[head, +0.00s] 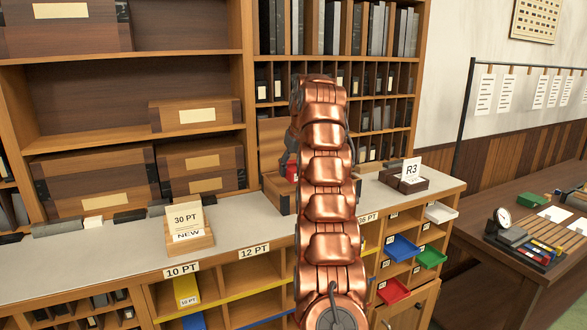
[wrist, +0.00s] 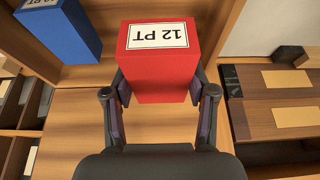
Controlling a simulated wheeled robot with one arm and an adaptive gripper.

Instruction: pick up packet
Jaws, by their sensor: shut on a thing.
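The red packet (wrist: 155,82) has a white "12 PT" label, upside down in the wrist view. My gripper (wrist: 160,92) is shut on it, with one finger against each side. In the head view my copper arm hides most of the gripper, and only a small red part of the packet (head: 291,172) shows left of the arm, at the open wooden box (head: 277,197) on the counter. I cannot tell whether the packet is clear of the surface beneath. A blue packet (wrist: 62,35) with a white label is at upper left in the wrist view.
A wooden holder (head: 189,243) with "30 PT" and "NEW" cards stands on the counter (head: 115,245) at left. An R3 card holder (head: 404,180) stands at right. Shelves with wooden cases (head: 98,183) rise behind. Coloured drawers (head: 403,247) stick out below, right.

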